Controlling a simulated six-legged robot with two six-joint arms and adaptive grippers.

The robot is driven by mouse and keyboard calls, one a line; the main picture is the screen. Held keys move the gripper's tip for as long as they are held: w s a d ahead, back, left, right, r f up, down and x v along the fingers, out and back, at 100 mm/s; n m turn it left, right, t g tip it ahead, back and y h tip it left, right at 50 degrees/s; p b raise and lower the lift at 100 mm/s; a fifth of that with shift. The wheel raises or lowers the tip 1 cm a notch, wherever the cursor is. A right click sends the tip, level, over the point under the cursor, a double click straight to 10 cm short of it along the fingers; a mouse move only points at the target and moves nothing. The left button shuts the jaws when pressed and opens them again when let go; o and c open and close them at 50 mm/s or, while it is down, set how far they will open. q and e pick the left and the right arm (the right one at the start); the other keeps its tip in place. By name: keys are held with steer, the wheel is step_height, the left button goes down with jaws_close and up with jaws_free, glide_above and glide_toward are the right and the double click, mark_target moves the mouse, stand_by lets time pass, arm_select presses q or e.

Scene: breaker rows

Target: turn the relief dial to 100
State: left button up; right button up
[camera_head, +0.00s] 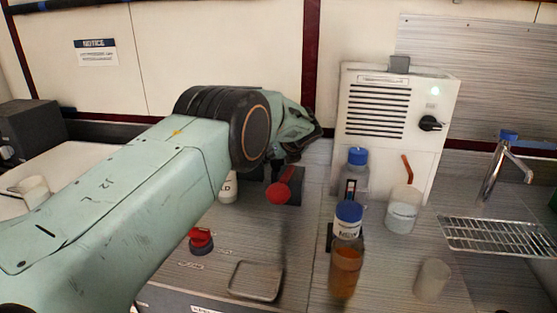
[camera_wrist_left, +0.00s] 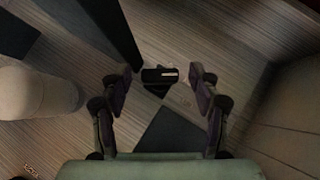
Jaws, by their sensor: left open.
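A small black knob (camera_wrist_left: 160,76) with a white line on top, probably the relief dial, lies between the fingertips of my left gripper (camera_wrist_left: 160,84) in the left wrist view. The gripper is open, with a finger on each side of the knob; I cannot tell whether either touches it. In the head view my left gripper (camera_head: 287,160) is mostly hidden behind its own wrist, and I cannot make out this knob there. Its scale and the 100 mark cannot be read. My right gripper is not in view.
A red-ended handle (camera_head: 279,193) stands close to the gripper. A pale bottle (camera_wrist_left: 38,92) is left in the wrist view. A red knob (camera_head: 201,240) and metal tray (camera_head: 256,281) are nearer. Bottles, including an amber one (camera_head: 345,268), and a white unit (camera_head: 372,133) stand right.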

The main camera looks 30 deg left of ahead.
arm_select(q)
steer(key=shift+a+f, duration=0.1)
steer(key=shift+f, duration=0.05)
steer(key=c, duration=1.2)
steer(key=shift+o, duration=0.2)
steer(key=shift+w+n+g+y+b, duration=0.1)
steer(key=shift+n+g+y+b, duration=0.25)
steer(key=shift+n, duration=0.25)
steer(key=o, duration=1.2)
steer(key=shift+c, duration=0.2)
